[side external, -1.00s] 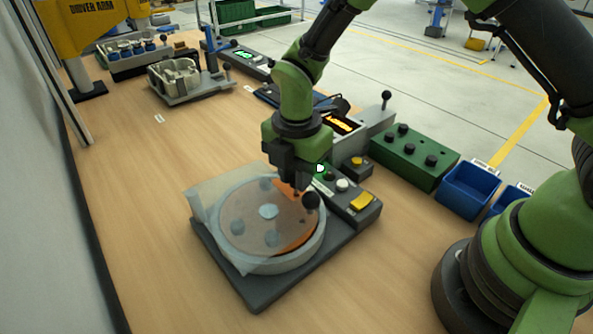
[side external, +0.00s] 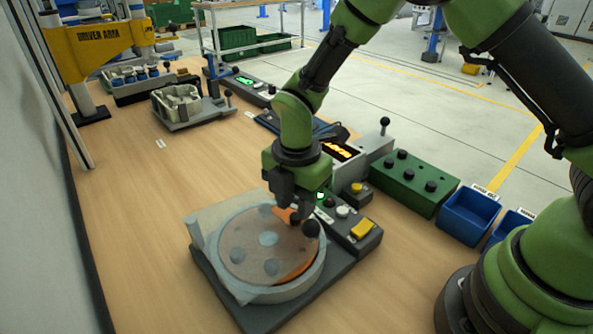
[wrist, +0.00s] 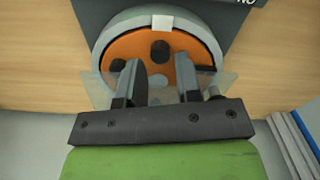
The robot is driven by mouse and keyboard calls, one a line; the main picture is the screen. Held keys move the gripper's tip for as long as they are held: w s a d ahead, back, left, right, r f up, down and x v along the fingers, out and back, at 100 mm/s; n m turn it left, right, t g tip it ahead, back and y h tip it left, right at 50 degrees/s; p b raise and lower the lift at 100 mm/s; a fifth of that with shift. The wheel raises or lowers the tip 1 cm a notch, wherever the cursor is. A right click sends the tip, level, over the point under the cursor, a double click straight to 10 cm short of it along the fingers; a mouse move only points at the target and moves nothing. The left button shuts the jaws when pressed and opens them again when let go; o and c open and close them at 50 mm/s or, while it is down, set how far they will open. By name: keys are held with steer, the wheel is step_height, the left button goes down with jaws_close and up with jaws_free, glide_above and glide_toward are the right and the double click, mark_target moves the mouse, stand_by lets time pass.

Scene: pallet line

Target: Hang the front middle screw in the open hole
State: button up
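My gripper (side external: 297,217) is low over the right rear part of a round fixture with a grey ring (side external: 312,268) and an orange disc (side external: 297,274). In the wrist view its two fingers (wrist: 159,75) stand apart, with no held object visible between them. Dark round spots show on the orange disc (wrist: 138,45); I cannot tell whether they are holes or knobs. A translucent sheet (side external: 205,222) lies over much of the disc. A rack of blue-topped parts (side external: 140,75) stands at the far left. I cannot single out a front middle screw.
A control box with a yellow button (side external: 361,229) adjoins the fixture. A green box with black knobs (side external: 416,182) and blue bins (side external: 468,214) lie right. A grey fixture (side external: 177,104) is farther back. The left wooden tabletop is clear.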

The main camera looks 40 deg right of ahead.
mark_target(296, 215)
step_height(296, 215, up, 11)
steer(key=s+d+r+m+t+y, duration=0.1)
steer(key=s+d+r+m+t, duration=0.15)
steer(key=r+m, duration=0.25)
steer(key=s+d+r+m+t+y, duration=0.1)
steer(key=s+d+r+m, duration=0.25)
steer(key=r+m, duration=0.2)
steer(key=s+d+r+m+t, duration=0.1)
steer(key=s+d+m+t, duration=0.1)
steer(key=s+m, duration=0.9)
steer(key=m+t, duration=0.1)
steer(key=m, duration=0.2)
steer(key=shift+s+d+r+m+t, duration=0.2)
steer(key=shift+s+r+m+t, duration=0.15)
stand_by(1.0)
